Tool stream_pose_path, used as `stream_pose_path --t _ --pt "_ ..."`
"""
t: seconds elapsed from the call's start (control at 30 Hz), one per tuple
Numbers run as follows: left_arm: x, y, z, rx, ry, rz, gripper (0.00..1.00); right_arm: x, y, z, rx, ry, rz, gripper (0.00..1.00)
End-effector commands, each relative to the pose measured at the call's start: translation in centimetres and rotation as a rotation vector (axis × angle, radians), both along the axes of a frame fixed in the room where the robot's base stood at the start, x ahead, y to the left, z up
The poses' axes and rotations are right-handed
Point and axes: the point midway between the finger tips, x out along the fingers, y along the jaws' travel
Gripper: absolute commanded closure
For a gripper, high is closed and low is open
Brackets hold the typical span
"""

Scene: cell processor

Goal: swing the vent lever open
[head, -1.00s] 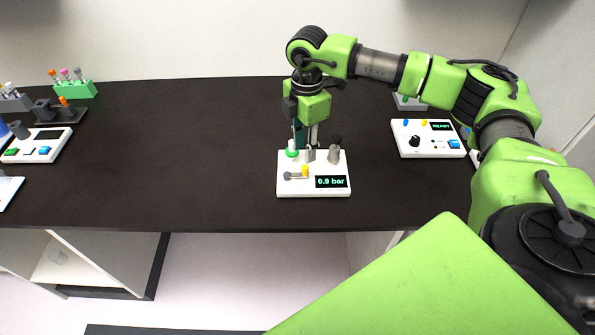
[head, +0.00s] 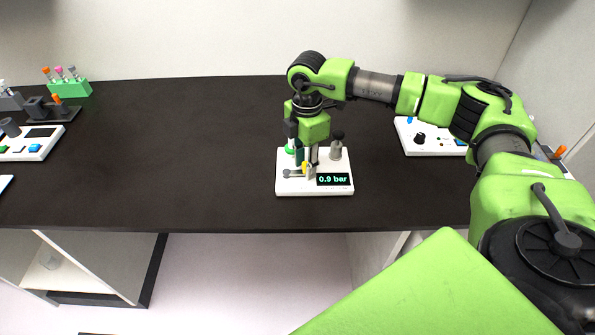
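The white pressure unit (head: 284,188) sits near the front of the dark bench and its display (head: 333,180) reads 0.9 bar. My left gripper is out of view.
A dark-capped post (head: 336,148) stands on the unit just right of my gripper, and a green-ringed part (head: 291,150) stands behind left. Another white device (head: 425,149) is at the right. The bench (head: 180,150) left of the unit is clear.

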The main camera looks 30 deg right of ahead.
Motion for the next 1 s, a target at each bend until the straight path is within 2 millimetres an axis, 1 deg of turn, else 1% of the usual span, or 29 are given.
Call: stream_pose_path --t 0.1,0.13,0.17,0.2,0.23,0.47,0.73,0.83,1.0 --pt "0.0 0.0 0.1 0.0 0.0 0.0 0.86 0.0 0.0 0.1 0.0 0.0 0.0 0.71" --pt "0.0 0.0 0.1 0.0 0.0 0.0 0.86 0.0 0.0 0.1 0.0 0.0 0.0 0.76" --pt "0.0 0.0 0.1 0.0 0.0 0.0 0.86 0.0 0.0 0.1 0.0 0.0 0.0 0.84" --pt "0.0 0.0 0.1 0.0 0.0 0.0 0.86 0.0 0.0 0.1 0.0 0.0 0.0 0.94" --pt "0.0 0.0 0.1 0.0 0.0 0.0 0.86 0.0 0.0 0.1 0.0 0.0 0.0 1.0" --pt "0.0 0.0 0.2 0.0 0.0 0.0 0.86 -0.1 0.1 0.1 0.0 0.001 -0.02 1.0" --pt "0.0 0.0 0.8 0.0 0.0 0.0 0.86 -1.0 0.8 0.1 0.0 0.001 -0.256 1.0" --pt "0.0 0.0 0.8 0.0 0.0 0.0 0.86 -1.1 0.9 0.1 0.0 0.001 -0.296 1.0" --pt "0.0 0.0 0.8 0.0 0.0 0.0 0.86 -1.1 0.9 0.1 0.0 0.0 -0.303 1.0"
